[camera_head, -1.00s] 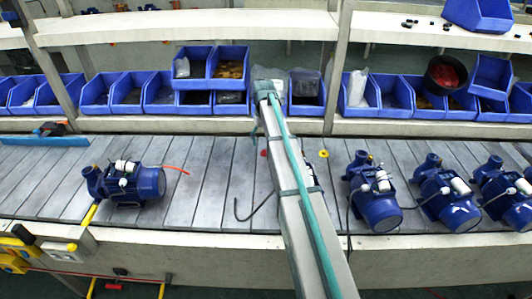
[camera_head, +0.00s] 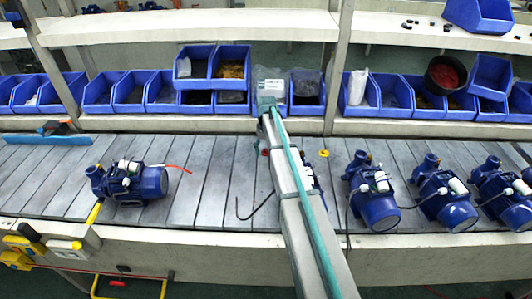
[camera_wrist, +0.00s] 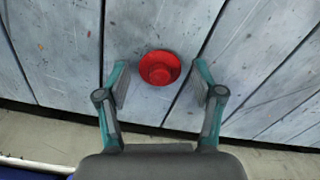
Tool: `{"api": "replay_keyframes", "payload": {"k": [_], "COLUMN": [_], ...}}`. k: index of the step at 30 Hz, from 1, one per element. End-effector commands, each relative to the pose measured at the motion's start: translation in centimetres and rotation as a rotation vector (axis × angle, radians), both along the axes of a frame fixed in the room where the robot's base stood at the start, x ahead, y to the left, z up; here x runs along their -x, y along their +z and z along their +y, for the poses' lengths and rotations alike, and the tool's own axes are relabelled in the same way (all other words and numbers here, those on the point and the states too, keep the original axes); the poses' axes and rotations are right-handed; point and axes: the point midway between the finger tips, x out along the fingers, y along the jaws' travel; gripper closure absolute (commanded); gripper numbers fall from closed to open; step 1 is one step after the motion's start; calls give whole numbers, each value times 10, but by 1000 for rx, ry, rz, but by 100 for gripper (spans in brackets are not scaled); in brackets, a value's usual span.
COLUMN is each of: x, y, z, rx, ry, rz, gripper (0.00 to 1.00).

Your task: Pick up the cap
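A red round cap (camera_wrist: 159,68) with a raised centre lies on the grey slatted belt in the wrist view. A small part of a red thing (camera_head: 264,152), likely this cap, shows beside my arm in the head view. My gripper (camera_wrist: 161,86) is open and empty. Its two teal and grey fingers are spread left and right of the cap, and the cap appears just ahead of the line between their tips. The fingers do not appear to touch it. In the head view my arm hides the gripper.
A blue pump (camera_head: 128,182) stands left on the belt (camera_head: 215,190), with several more at the right. A small yellow ring (camera_head: 323,153) lies right of my arm. Blue bins (camera_head: 228,68) line the shelf behind. The belt between the left pump and my arm is mostly clear.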

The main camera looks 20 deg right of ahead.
Motion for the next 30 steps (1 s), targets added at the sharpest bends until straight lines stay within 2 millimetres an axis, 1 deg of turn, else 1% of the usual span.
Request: {"api": "replay_keyframes", "payload": {"k": [1,3,5,16,20,23,30], "x": [0,0,0,0,0,-1,-1], "y": [0,0,0,1,7,19,61], "z": [0,0,0,0,0,0,0], "rx": [0,0,0,0,0,0,0], "ry": [0,0,0,0,0,0,0], "rz": [0,0,0,0,-1,-3,-3], "gripper": [47,58,67,68,68,68,68]}}
